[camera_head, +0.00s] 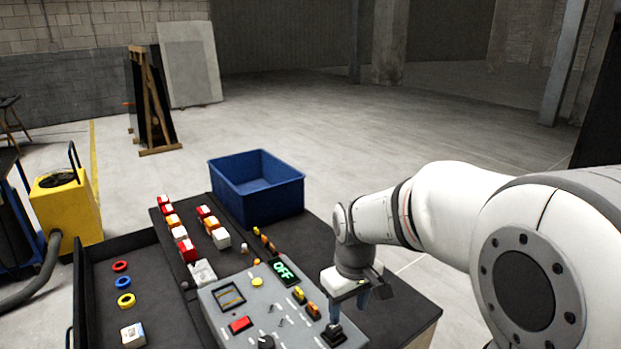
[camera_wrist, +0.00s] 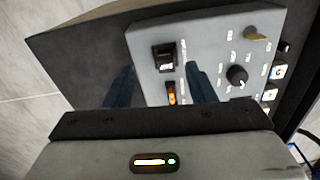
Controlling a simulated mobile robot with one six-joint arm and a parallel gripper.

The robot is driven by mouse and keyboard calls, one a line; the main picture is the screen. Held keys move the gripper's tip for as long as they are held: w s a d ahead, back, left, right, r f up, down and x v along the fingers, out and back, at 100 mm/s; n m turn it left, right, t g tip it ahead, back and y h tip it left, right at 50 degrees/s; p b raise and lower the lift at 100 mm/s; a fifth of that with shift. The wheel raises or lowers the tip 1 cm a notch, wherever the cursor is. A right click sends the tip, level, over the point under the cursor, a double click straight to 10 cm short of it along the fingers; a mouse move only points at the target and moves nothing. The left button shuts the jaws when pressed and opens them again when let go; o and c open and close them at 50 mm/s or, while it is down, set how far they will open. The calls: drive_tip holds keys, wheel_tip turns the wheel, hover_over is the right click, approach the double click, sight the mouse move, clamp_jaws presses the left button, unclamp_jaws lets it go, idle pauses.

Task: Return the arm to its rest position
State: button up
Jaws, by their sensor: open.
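My gripper (camera_head: 350,298) hangs from my white arm, pointing down over the right edge of a grey control panel (camera_head: 232,299). In the wrist view my gripper (camera_wrist: 160,90) shows two dark blue fingers, spread apart with nothing between them but panel surface. A black rocker switch (camera_wrist: 164,57) and an orange-lit switch (camera_wrist: 171,93) lie on the panel between and beyond the fingers. In the head view the black switch (camera_head: 333,334) is just below the fingertips. Whether the fingers touch the panel cannot be told. The panel's green display (camera_head: 284,270) reads OFF.
A blue bin (camera_head: 257,188) stands at the table's back. Red, orange and white blocks (camera_head: 188,250) stand in rows left of it. A tray (camera_head: 95,285) at left holds coloured rings (camera_head: 125,300). A yellow machine (camera_head: 66,208) stands on the floor at left.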

drive_tip(key=s+d+r+m+t, duration=0.1)
drive_tip(key=s+d+r+m, duration=0.1)
drive_tip(key=s, duration=0.4)
drive_tip(key=s+d+r+m+t, duration=0.1)
drive_tip(key=s+d+r+m, duration=0.2)
drive_tip(key=s, duration=0.4)
drive_tip(key=shift+d+t, duration=0.3)
drive_tip(key=shift+d, duration=0.4)
drive_tip(key=shift+s+d+f+m, duration=0.1)
drive_tip(key=shift+s+d+m, duration=0.1)
drive_tip(key=shift+s+m, duration=0.3)
drive_tip(key=shift+c, duration=0.3)
